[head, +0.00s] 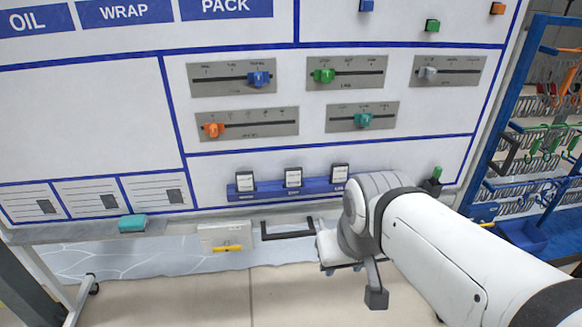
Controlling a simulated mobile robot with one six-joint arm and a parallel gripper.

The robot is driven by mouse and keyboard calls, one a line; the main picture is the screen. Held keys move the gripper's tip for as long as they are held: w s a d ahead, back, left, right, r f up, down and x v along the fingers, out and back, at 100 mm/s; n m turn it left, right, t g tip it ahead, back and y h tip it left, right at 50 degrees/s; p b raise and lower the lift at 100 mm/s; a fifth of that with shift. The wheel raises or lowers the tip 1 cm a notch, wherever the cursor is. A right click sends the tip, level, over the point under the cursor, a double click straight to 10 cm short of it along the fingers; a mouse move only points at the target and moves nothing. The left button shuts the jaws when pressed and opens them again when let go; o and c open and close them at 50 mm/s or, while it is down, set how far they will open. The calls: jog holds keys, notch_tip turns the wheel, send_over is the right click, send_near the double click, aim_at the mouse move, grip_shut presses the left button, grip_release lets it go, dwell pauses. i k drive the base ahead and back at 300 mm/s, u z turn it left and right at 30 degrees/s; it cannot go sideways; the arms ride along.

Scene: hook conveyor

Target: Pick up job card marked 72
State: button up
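Three white cards with dark edges stand upright in a row in a blue rack on the white board: a left card (245,181), a middle card (293,177) and a right card (340,172). Their markings are too small to read, so I cannot tell which is 72. The blue rack (268,190) is partly hidden at its right end by my arm. My gripper (341,262) is below and in front of the rack's right end, apart from the cards. Its fingers are mostly hidden behind my wrist, and nothing is visibly held.
Sliders with coloured knobs, such as a blue knob (260,79), are above the rack. A teal block (132,223) lies on the left ledge. A white box with a yellow strip (226,237) and a black handle (288,234) are below. A blue hook rack (510,130) stands right.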

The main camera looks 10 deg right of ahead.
aim_at(293, 176)
jog(key=u, duration=0.05)
jog(key=i, duration=1)
jog(key=z, duration=0.05)
